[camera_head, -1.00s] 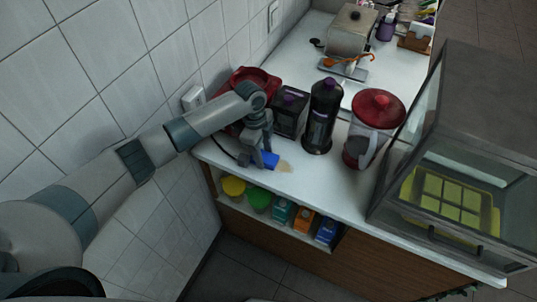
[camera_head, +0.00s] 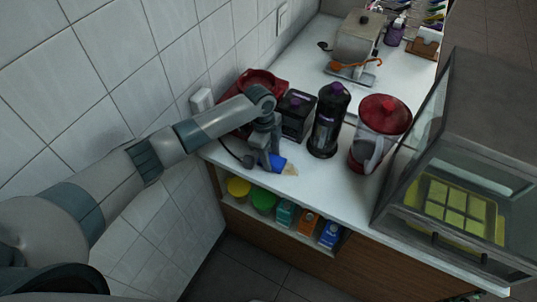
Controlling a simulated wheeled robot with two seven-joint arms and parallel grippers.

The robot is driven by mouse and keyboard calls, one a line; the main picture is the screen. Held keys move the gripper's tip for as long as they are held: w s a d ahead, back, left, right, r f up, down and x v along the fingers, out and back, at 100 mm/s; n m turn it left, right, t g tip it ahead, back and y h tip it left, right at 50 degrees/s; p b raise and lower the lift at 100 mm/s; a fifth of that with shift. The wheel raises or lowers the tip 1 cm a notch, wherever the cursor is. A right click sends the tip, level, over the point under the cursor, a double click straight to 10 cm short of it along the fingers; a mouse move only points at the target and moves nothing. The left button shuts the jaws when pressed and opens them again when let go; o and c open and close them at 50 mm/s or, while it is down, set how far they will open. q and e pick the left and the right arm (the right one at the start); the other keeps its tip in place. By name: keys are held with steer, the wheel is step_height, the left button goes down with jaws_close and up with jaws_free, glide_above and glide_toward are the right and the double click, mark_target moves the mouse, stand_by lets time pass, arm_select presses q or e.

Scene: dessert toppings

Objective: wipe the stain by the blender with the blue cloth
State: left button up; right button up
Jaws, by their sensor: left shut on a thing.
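The blue cloth (camera_head: 278,162) is in my left gripper (camera_head: 270,161), low at the white counter near its front edge. The gripper is shut on it and hides part of it. A light brown stain (camera_head: 291,171) shows on the counter just right of the cloth; the cloth may cover part of it. A red appliance (camera_head: 262,82) stands behind my left arm, partly hidden; I cannot tell whether it is the blender. A red-lidded clear jug (camera_head: 382,123) stands farther right. My right gripper is not in view.
A black box (camera_head: 297,115) and a dark bottle (camera_head: 328,122) stand just behind the stain. A glass case (camera_head: 460,150) fills the counter's right side. Several colored containers, including a yellow one (camera_head: 239,188), sit on the shelf below. The tiled wall is close on the left.

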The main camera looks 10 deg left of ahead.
mark_target(279, 163)
arm_select(q)
steer(key=shift+s+d+p, duration=0.15)
steer(key=shift+s+d, duration=0.1)
steer(key=shift+d, duration=0.3)
steer(key=shift+s+d+p, duration=0.15)
steer(key=shift+s+d, duration=0.05)
steer(key=shift+d, duration=0.3)
steer(key=shift+s+d+f, duration=0.1)
steer(key=shift+d, duration=0.15)
steer(key=shift+d, duration=0.1)
steer(key=shift+s+d+r+p, duration=0.1)
steer(key=shift+s+d+p, duration=0.15)
steer(key=shift+d, duration=0.45)
steer(key=shift+s+d+r+p, duration=0.1)
steer(key=shift+d+p, duration=0.2)
steer(key=shift+d, duration=0.35)
steer(key=shift+s+d, duration=0.1)
steer(key=shift+d, duration=0.15)
steer(key=shift+d, duration=0.1)
